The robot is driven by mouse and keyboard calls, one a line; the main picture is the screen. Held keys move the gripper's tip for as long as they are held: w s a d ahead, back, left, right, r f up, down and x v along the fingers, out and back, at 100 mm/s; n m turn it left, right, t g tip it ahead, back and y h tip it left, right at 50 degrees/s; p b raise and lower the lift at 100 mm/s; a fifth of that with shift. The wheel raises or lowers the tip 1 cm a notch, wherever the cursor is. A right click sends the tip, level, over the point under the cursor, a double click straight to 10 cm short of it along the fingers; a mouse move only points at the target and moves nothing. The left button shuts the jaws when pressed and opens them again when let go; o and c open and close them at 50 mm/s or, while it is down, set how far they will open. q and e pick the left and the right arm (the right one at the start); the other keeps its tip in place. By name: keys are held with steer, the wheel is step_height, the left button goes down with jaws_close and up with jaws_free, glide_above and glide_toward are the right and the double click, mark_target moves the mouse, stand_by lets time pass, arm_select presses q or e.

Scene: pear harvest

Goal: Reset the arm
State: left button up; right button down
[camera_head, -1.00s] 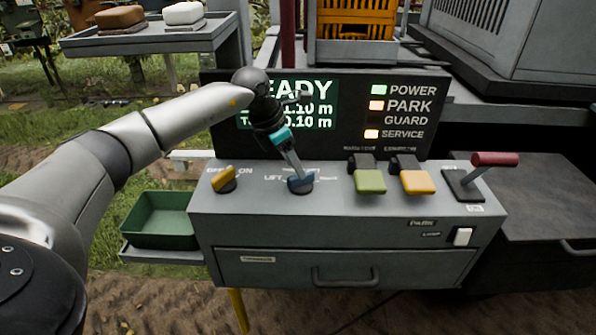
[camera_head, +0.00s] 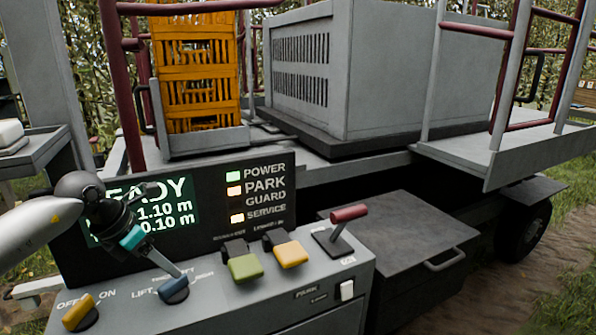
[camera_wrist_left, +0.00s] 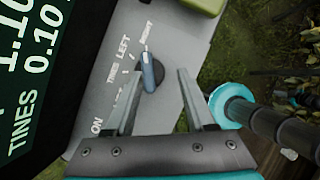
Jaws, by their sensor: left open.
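My left gripper (camera_head: 172,270) points down at the blue selector knob (camera_head: 174,291) on the grey control box (camera_head: 240,300). In the left wrist view, the open gripper fingers (camera_wrist_left: 157,74) stand apart, one on each side of the blue knob (camera_wrist_left: 149,75). I cannot tell whether a finger touches it. The knob is marked LIFT, TILT and RIGHT or similar, partly hard to read. My left arm comes in from the left edge and covers part of the display (camera_head: 180,208). My right gripper is not in view.
A yellow knob (camera_head: 80,312), a green switch (camera_head: 245,267), a yellow switch (camera_head: 290,254) and a red-handled lever (camera_head: 347,215) share the box. An orange crate (camera_head: 197,75) and a large grey unit (camera_head: 345,75) stand on the platform behind. A dirt track (camera_head: 520,275) lies right.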

arm_select(q)
steer(key=d+r+n+t+h, duration=0.2)
steer(key=d+h, duration=0.6)
steer(key=d, duration=1.2)
steer(key=d+r+n+t+h, duration=0.3)
steer(key=d+r+n+t, duration=0.2)
steer(key=r+n+t, duration=0.25)
steer(key=s+a+f+n+t+y, duration=0.1)
steer(key=s+a+f+n+y, duration=0.35)
steer(key=n, duration=0.75)
steer(key=s+a+f+n+t+y, duration=0.1)
steer(key=a+f+n+y, duration=0.55)
steer(key=n+y, duration=0.4)
steer(key=s+d+f+n+g+h, duration=0.1)
steer(key=s+f+n+g, duration=0.3)
steer(key=s+f+g, duration=0.5)
steer(key=s+f+n+g, duration=0.35)
steer(key=s+f, duration=0.25)
steer(key=s, duration=0.8)
step_height(320, 180, down, 27)
steer(key=s+g+b, duration=0.1)
steer(key=s+b, duration=0.2)
steer(key=b, duration=0.1)
steer(key=s+a+f+g+b, duration=0.1)
steer(key=s+a+f+b, duration=0.1)
steer(key=s+f, duration=1.2)
step_height(320, 180, down, 2)
steer(key=shift+s+a+f+b, duration=0.1)
steer(key=shift+s+a+b, duration=0.15)
steer(key=shift+s+b, duration=0.15)
